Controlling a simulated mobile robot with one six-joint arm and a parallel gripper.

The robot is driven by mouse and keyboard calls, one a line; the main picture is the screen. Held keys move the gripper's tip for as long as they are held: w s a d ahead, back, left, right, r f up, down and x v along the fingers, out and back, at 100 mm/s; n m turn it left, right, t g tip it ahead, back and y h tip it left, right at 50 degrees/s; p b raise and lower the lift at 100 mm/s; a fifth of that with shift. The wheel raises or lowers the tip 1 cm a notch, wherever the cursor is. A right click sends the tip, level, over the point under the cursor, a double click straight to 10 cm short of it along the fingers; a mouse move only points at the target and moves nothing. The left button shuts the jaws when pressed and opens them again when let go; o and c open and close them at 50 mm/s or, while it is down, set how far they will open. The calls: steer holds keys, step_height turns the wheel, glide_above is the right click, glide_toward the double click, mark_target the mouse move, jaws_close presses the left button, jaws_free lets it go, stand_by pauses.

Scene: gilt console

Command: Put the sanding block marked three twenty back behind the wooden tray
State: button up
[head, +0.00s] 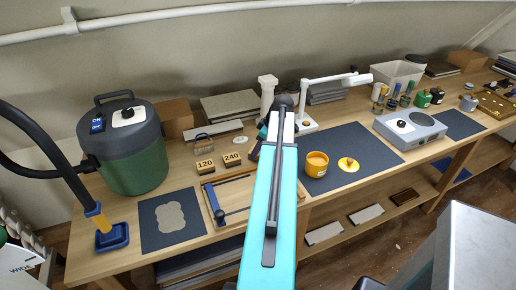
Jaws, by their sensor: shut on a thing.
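The wooden tray (228,179) lies on the bench just left of my teal arm, which covers its right end. Behind it stand a sanding block marked 120 (205,167) and one marked 240 (232,159). No block with a readable 320 marking shows. My gripper (256,147) is only partly visible at the left edge of the arm, just right of the 240 block. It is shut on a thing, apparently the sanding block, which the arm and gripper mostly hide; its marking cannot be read.
A blue-handled tool (232,214) lies in the tray. A green-grey vacuum (133,150) and a dark mat (155,235) are at left. An orange jar (316,164) stands on a dark mat (352,140) at right. A white lamp (318,82) stands behind the arm.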

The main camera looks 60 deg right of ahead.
steer(key=shift+f, duration=0.15)
steer(key=o, duration=1.1)
steer(key=b+v, duration=0.2)
steer(key=v, duration=1)
steer(key=shift+r, duration=0.25)
